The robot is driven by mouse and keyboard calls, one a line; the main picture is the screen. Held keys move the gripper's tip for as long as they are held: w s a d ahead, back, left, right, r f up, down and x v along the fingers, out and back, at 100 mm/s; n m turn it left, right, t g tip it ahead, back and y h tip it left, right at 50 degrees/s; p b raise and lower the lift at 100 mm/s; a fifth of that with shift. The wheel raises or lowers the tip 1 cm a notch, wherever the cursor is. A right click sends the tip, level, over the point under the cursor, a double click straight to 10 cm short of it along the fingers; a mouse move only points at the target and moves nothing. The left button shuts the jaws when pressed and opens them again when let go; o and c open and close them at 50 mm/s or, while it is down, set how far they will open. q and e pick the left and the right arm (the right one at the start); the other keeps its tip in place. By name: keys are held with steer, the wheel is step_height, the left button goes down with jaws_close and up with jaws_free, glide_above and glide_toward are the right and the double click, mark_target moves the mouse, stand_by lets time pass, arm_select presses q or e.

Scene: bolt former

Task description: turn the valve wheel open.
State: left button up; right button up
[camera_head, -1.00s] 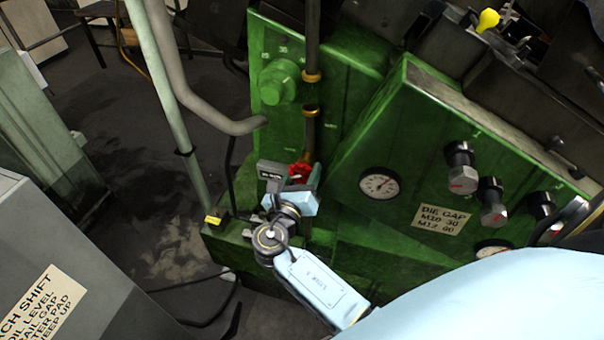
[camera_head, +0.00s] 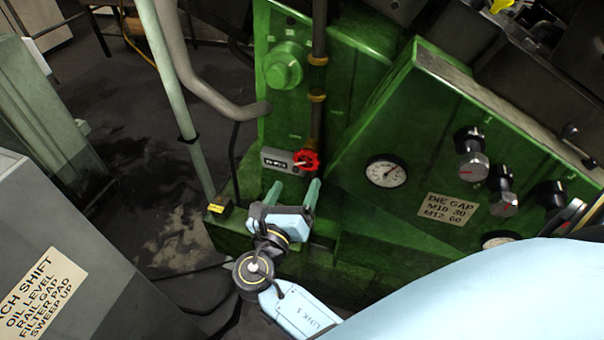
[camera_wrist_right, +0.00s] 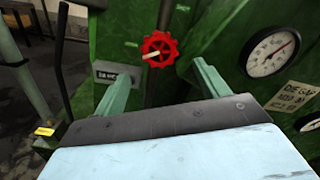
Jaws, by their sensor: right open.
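The red valve wheel (camera_head: 306,161) sits on the green machine below a dark vertical pipe with brass fittings. It also shows whole in the right wrist view (camera_wrist_right: 160,49), with a pale pointer or handle at its left side. My right gripper (camera_head: 291,189) is open and empty, its two green fingers pointing up toward the wheel. In the right wrist view the fingers (camera_wrist_right: 162,82) stand apart, and the wheel appears beyond and between them, not touched. A grey label plate (camera_head: 280,161) is just left of the wheel. My left gripper is not in view.
A pressure gauge (camera_head: 386,171) and several black knobs are on the sloped green panel to the right. A pale green post (camera_head: 176,95) and a bent grey pipe (camera_head: 203,88) stand to the left. A grey cabinet (camera_head: 60,240) fills the lower left.

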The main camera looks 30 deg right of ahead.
steer(key=shift+b+v, duration=0.3)
steer(key=shift+v, duration=1.95)
steer(key=shift+f, duration=0.1)
steer(key=s+f+m+g+y+b, duration=0.2)
steer(key=s+f+m+y+b, duration=0.1)
steer(key=f, duration=1.1)
steer(key=s+f+m+g+y+b, duration=0.2)
steer(key=s+f+y, duration=0.2)
steer(key=f, duration=0.9)
steer(key=s+f+m+g+y+b, duration=0.1)
steer(key=s+f+m+y+b, duration=0.2)
steer(key=f, duration=1.1)
steer(key=s+d+f+m+g+y+b, duration=0.2)
steer(key=s+d+f+m+b, duration=0.1)
steer(key=s+f+m, duration=0.7)
steer(key=s+d+f+m+g+y+b, duration=0.1)
steer(key=s+d+f+m+g+b, duration=0.2)
steer(key=s+f+m, duration=0.7)
steer(key=s+d+f+b, duration=0.1)
steer(key=s, duration=0.3)
steer(key=shift+s+f+m+g+y, duration=0.3)
steer(key=shift+s+f+y, duration=0.1)
